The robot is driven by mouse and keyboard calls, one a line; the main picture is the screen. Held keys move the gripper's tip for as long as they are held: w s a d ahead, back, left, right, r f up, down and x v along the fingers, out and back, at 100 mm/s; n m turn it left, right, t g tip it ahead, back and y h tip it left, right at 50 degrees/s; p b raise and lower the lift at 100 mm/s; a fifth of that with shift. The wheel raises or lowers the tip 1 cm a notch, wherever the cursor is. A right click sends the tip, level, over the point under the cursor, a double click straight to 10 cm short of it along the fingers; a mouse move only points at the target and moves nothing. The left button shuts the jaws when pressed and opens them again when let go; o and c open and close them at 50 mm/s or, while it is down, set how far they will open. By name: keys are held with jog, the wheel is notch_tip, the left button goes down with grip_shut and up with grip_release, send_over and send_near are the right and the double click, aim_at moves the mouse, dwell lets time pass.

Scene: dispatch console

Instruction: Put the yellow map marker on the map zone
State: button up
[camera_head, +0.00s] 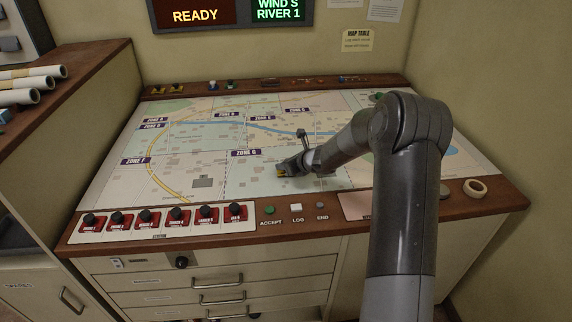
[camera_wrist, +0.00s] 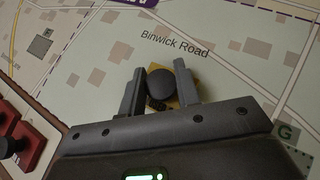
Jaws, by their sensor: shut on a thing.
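The yellow map marker (camera_head: 281,174) is on or just above the map, in the lower middle part below the ZONE G label (camera_head: 246,153). My gripper (camera_head: 285,169) is shut on it. In the wrist view the marker (camera_wrist: 187,93) shows a yellow block with a round dark knob (camera_wrist: 162,83) between my two fingers (camera_wrist: 160,88). Its lower side is hidden, so I cannot tell whether it touches the map. The map (camera_head: 110,185) covers the table top and bears several zone labels. "Binwick Road" is printed just ahead of the marker.
A row of red switches with black knobs (camera_head: 163,217) runs along the front left edge, with buttons (camera_head: 296,207) beside it. Small yellow and other pieces (camera_head: 177,88) stand on the back ledge. A tape roll (camera_head: 475,188) lies front right. The map's left half is clear.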

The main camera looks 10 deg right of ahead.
jog(key=shift+f, duration=0.15)
jog(key=o, duration=1)
